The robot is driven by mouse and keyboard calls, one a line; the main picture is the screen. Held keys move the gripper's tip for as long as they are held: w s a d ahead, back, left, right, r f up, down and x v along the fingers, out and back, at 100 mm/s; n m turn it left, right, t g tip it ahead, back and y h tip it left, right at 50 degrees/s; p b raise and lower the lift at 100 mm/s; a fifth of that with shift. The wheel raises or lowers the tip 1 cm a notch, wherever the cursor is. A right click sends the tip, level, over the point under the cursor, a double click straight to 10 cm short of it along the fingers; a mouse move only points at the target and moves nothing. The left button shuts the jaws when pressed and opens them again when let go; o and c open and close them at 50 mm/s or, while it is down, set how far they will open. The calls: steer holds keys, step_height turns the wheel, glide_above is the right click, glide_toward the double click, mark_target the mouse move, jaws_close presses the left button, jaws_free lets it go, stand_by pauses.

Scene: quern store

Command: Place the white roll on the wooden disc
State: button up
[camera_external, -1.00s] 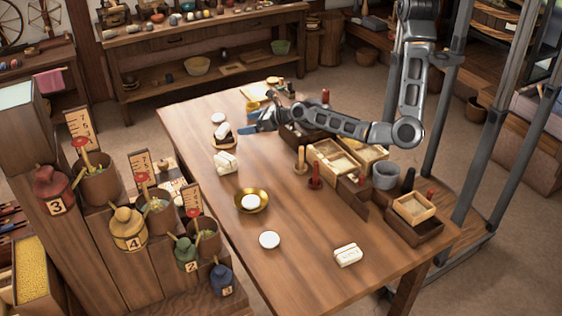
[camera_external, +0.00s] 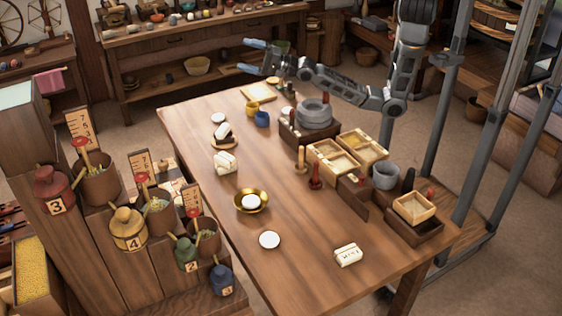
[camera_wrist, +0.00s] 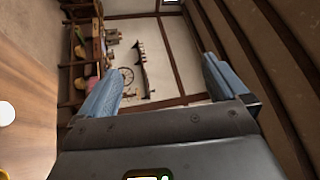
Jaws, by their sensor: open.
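The white roll (camera_external: 223,130) lies on the small brown wooden disc (camera_external: 214,139), near the left edge of the table in the external view. The roll covers much of the disc, whose rim shows around it. My gripper (camera_external: 252,56) is raised beyond the far end of the table, well apart from the roll. It is open, with its two blue fingers spread and nothing between them. In the wrist view, my gripper (camera_wrist: 165,66) also shows wide apart and empty. The roll and disc cannot be made out there.
A grey millstone (camera_external: 313,112) stands on a dark box, close to a blue mug (camera_external: 262,119) and a yellow mug (camera_external: 252,107). A white bundle (camera_external: 225,162), brass bowl (camera_external: 250,204) and white block (camera_external: 348,254) stand nearer.

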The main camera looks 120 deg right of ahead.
steer(key=s+a+f+n+g+y, duration=0.1)
steer(key=s+a+f+n+y, duration=0.95)
steer(key=s+a+n, duration=0.7)
steer(key=s+a+f+n+g, duration=0.2)
steer(key=s+a+n, duration=0.2)
steer(key=s+a, duration=1)
steer(key=shift+s+f+g, duration=0.3)
steer(key=shift+s+f, duration=0.05)
steer(key=shift+s, duration=0.05)
